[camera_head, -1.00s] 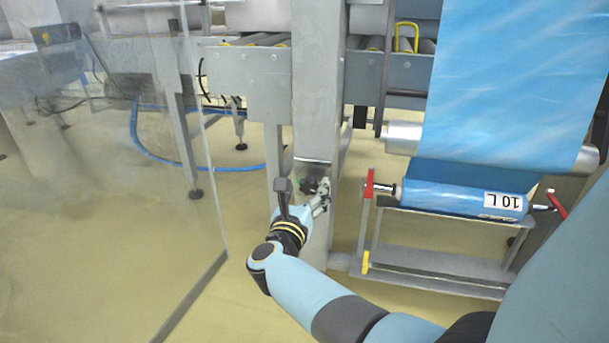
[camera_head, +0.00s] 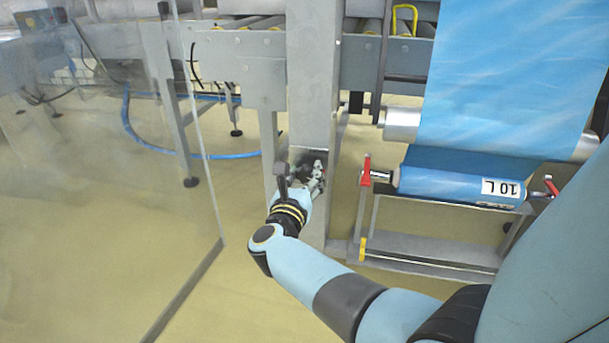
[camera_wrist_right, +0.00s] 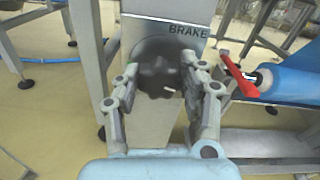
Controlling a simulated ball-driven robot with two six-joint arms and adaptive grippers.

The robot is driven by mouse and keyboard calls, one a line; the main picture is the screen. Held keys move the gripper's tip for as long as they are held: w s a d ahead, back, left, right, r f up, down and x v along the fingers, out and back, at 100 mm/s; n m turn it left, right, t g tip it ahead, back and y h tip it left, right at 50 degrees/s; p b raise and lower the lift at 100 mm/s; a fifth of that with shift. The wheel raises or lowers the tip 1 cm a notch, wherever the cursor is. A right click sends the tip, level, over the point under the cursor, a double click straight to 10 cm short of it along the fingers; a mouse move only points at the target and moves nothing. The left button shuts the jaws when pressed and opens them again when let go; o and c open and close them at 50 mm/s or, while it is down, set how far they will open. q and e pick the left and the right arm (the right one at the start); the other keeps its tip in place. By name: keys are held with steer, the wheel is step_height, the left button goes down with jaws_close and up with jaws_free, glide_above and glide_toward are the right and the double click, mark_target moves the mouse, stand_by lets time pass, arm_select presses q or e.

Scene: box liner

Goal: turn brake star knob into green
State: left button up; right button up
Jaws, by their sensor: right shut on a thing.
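The brake star knob (camera_wrist_right: 158,72) is dark, lobed and mounted on a grey metal post under a "BRAKE" label (camera_wrist_right: 188,30). A small white mark shows on its lower right, and a bit of green (camera_wrist_right: 131,61) shows at its left edge. My right gripper (camera_wrist_right: 162,84) is shut on the knob, with one finger on each side of it. In the head view the right gripper (camera_head: 318,178) is at the post, and the knob (camera_head: 306,159) is dark and partly hidden behind it. My left gripper is not in view.
A blue film roll (camera_head: 455,186) marked "10 L" with red levers (camera_head: 366,170) is right of the post. A clear panel (camera_head: 110,200) stands at the left. A conveyor frame (camera_head: 240,45) runs behind. A blue hose (camera_head: 150,145) lies on the open floor.

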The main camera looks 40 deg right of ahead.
steer(key=shift+n, duration=0.3)
steer(key=shift+n, duration=0.6)
steer(key=shift+r+n+p, duration=0.1)
steer(key=shift+n+p, duration=0.2)
steer(key=shift+n, duration=0.5)
steer(key=n+p, duration=0.1)
steer(key=n, duration=0.2)
steer(key=shift+n, duration=0.3)
steer(key=n, duration=0.3)
steer(key=shift+n+p, duration=0.3)
steer(key=shift+p, duration=0.1)
steer(key=n+p, duration=0.1)
steer(key=n, duration=0.4)
steer(key=shift+a, duration=0.1)
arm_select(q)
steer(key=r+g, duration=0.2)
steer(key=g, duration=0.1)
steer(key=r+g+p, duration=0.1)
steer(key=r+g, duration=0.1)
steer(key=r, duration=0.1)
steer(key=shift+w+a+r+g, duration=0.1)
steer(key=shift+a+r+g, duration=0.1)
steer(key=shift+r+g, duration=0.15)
arm_select(e)
steer(key=n, duration=0.5)
steer(key=shift+f, duration=0.2)
